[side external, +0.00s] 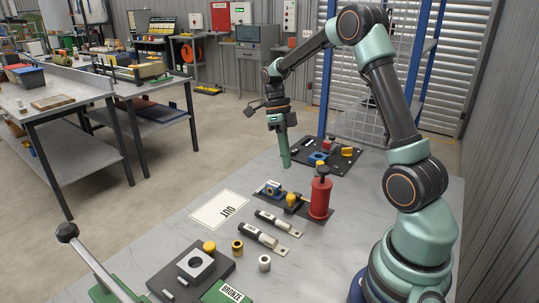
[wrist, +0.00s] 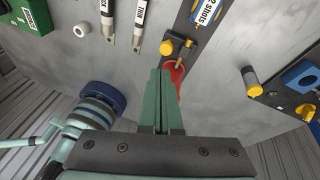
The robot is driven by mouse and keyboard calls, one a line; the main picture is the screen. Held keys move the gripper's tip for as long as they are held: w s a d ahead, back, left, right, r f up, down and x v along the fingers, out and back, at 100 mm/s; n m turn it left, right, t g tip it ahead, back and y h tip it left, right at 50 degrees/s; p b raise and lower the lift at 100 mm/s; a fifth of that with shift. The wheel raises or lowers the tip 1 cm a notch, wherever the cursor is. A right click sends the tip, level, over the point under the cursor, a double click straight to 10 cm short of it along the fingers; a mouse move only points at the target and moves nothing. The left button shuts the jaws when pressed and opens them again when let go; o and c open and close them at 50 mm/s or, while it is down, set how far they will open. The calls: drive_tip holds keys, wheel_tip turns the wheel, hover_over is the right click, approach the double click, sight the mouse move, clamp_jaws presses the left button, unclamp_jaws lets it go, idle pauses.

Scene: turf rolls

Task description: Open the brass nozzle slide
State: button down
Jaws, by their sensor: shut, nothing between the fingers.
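A dark plate (side external: 316,214) on the grey table carries a red cylinder (side external: 320,200) with a black top, a blue part (side external: 273,188) and a yellow knob (side external: 292,199). In the wrist view the yellow knob (wrist: 166,48) and a small brass-coloured piece (wrist: 188,43) show beside the red cylinder (wrist: 178,72). I cannot tell which brass piece is the nozzle slide. My gripper (side external: 286,165) is shut and empty, pointing down above the table behind the plate. In the wrist view my gripper (wrist: 160,72) overlaps part of the red cylinder; no contact can be made out.
A second dark plate (side external: 345,168) with red, blue and yellow parts stands behind. Two black-and-white tools (side external: 262,236), an OUT card (side external: 220,210), a brass ring (side external: 237,247), a pale ring (side external: 264,263) and a green BRONZE box (side external: 226,292) lie in front.

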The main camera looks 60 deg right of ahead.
sight(293, 199)
drive_tip(key=w+n, duration=0.2)
drive_tip(key=n, duration=1.3)
drive_tip(key=w+n, duration=0.3)
drive_tip(key=n, duration=1.2)
drive_tip(key=shift+g, duration=0.3)
drive_tip(key=x, duration=0.6)
drive_tip(key=d+x, duration=0.1)
drive_tip(key=x, duration=0.3)
drive_tip(key=shift+s+d+f, duration=0.1)
drive_tip(key=shift+s, duration=0.2)
drive_tip(key=shift+s, duration=0.1)
drive_tip(key=shift+s, duration=0.55)
